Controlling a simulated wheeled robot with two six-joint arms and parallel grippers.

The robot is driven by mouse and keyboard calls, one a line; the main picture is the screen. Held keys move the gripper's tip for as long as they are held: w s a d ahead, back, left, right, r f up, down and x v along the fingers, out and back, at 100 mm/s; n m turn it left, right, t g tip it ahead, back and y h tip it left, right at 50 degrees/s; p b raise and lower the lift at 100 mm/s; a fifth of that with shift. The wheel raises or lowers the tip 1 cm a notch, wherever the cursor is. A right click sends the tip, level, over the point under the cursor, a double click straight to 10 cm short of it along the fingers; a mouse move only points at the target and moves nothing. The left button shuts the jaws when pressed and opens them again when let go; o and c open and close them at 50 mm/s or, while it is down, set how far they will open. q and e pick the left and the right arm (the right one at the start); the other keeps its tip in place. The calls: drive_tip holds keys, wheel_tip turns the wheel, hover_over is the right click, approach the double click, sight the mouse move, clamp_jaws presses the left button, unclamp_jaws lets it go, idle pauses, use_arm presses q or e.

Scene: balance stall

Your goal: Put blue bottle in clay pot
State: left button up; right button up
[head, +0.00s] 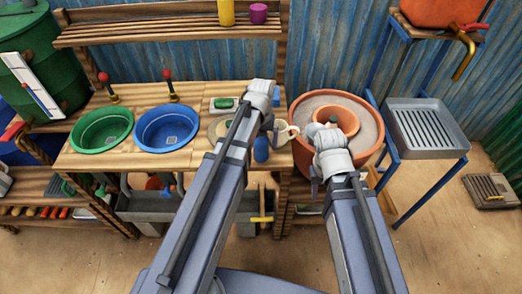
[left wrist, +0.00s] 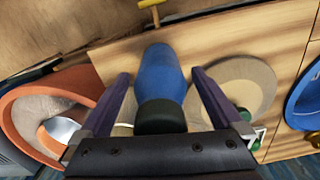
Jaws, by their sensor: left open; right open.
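The blue bottle (head: 261,149) stands near the right end of the wooden counter, partly hidden by my left arm. In the left wrist view the blue bottle (left wrist: 160,75) with its dark cap lies between the spread purple fingers of my left gripper (left wrist: 160,82); gaps show on both sides. The left gripper (head: 273,128) is open and mostly hidden in the head view. The clay pot (head: 301,156) stands right of the counter: a wide terracotta rim, grey fill and a smaller inner terracotta ring (head: 346,117). My right gripper (head: 317,180) is open and empty over the pot's front.
A green basin (head: 88,146) and a blue basin (head: 150,145) sit in the counter. A cream mug (head: 292,129) stands by the bottle. A metal tray (head: 430,130) on a blue stand is right of the pot. A shelf (head: 160,35) runs above the counter.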

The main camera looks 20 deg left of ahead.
use_arm(q)
drive_tip(key=shift+f, duration=0.1)
clamp_jaws()
idle(0.8)
